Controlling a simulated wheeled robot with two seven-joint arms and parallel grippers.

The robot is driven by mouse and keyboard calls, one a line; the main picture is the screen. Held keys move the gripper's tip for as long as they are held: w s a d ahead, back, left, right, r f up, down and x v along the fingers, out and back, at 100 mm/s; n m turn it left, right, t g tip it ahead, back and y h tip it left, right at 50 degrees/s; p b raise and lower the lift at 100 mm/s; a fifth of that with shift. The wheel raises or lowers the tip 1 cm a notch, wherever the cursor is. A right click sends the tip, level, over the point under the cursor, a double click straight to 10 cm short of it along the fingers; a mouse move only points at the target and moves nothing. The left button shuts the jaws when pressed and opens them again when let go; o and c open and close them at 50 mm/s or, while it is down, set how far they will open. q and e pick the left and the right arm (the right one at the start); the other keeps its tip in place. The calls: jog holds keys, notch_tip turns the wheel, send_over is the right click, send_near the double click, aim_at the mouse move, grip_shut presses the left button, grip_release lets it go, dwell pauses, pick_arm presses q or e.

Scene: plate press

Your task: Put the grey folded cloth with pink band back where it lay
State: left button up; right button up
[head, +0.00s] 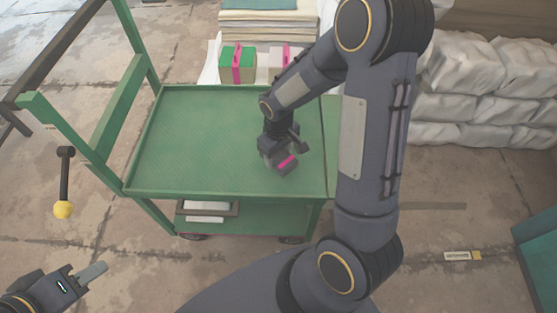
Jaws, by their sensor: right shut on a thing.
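The grey folded cloth with pink band (286,169) is in my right gripper (281,158), over the right half of the green cart top (190,135). My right gripper is shut on it and hides much of it. I cannot tell whether the cloth touches the cart top or is just above it. My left gripper (88,276) is low at the left, over the floor and away from the cart. Its finger opening is not clear.
Behind the cart are a green-topped block with a pink band (237,64) and a pale one with pink (276,62). A stack of boards (268,25) stands behind them. White sacks (480,65) are piled right. Most of the cart top is bare.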

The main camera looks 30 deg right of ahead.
aim_at(279, 156)
jog(key=shift+f, duration=1.35)
jog(key=shift+f+b, duration=0.2)
jog(key=shift+b, duration=0.2)
jog(key=o, duration=0.9)
jog(key=shift+r, duration=0.1)
